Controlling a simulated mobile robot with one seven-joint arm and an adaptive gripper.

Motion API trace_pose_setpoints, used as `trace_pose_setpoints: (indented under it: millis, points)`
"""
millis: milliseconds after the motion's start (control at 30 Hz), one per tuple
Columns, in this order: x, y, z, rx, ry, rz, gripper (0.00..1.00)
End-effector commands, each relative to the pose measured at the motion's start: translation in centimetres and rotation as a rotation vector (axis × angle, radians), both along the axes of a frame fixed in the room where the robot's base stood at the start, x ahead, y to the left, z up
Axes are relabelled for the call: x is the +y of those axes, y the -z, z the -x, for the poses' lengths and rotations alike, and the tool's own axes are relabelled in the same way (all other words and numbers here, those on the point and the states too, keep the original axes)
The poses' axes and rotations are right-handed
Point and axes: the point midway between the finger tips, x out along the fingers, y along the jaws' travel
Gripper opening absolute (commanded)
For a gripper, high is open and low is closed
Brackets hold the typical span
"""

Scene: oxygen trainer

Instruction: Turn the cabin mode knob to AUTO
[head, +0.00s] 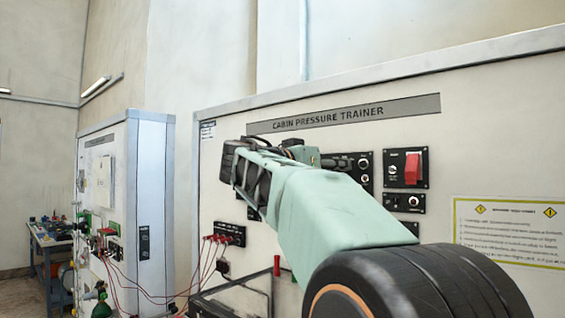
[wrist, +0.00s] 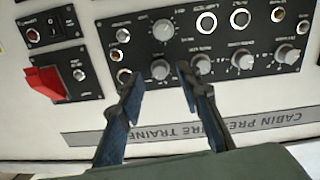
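In the wrist view, which shows the panel upside down, a black control panel (wrist: 208,30) carries several grey round knobs. My gripper (wrist: 157,74) is open, with one blue-grey finger on each side of a lower grey knob (wrist: 160,69). I cannot tell whether the fingers touch it. The small labels are too blurred to tell which knob is the cabin mode knob or where AUTO lies. In the head view my gripper (head: 243,172) is in front of the Cabin Pressure Trainer board (head: 470,125), and my arm hides most of the control panel.
A red guarded switch (head: 411,168) sits on the board right of my arm, and also shows in the wrist view (wrist: 45,83). A yellow-edged notice (head: 510,232) is further right. Red cables (head: 205,250) hang at the lower left, beside another cabinet (head: 150,200).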

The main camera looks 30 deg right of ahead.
Motion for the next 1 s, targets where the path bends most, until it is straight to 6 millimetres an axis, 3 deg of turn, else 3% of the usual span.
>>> trace_pose_setpoints:
  millis: [200, 467, 800, 1000]
  points:
    - [-1.7, -0.1, -0.6, 0.000, 0.000, 0.000, 0.32]
    - [-1.8, 0.0, -0.7, 0.000, -0.001, 0.000, 0.32]
    - [-1.8, 0.0, -0.7, 0.000, -0.001, 0.000, 0.00]
    - [-1.8, 0.0, -0.7, 0.004, -0.001, 0.001, 0.00]
